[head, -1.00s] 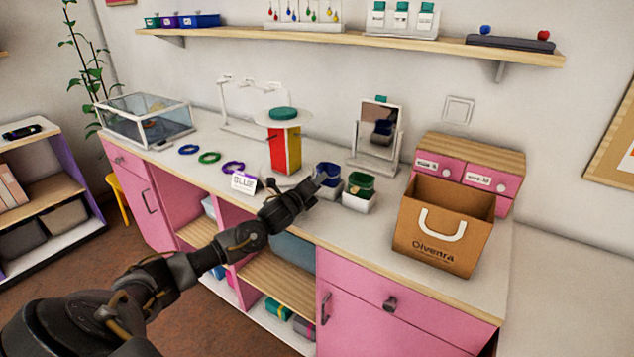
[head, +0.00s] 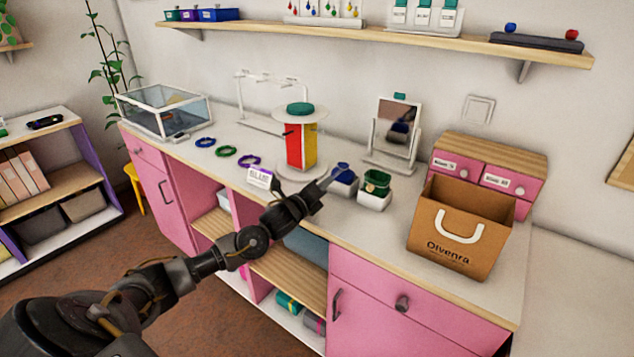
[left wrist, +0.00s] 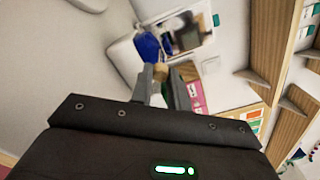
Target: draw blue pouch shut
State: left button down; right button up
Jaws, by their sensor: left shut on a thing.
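The blue pouch (head: 342,171) stands in a white box (head: 345,187) on the counter, its top gathered to a narrow neck. It also shows in the left wrist view (left wrist: 148,46), just beyond the fingertips. My left gripper (head: 325,182) is at the pouch's near left side. In the left wrist view its fingers (left wrist: 153,78) are shut at a small tan bead (left wrist: 160,71), which looks like the end of the pouch's drawstring; the cord itself is too small to make out. My right gripper is not in view.
A green pouch (head: 377,181) in its own white box is close on the right. A small mirror (head: 396,128) stands behind, a red and yellow display stand (head: 301,148) to the left. A paper bag (head: 462,228) stands farther right. A label card (head: 259,177) is near the arm.

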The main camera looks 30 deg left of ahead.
pick_arm(q)
jog(key=shift+d, duration=0.1)
jog(key=c, duration=1.6)
grip_release()
jog(key=shift+c, duration=0.2)
jog(key=shift+o, duration=0.3)
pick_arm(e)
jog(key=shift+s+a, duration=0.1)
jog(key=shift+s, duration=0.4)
pick_arm(q)
jog(key=shift+s, duration=0.1)
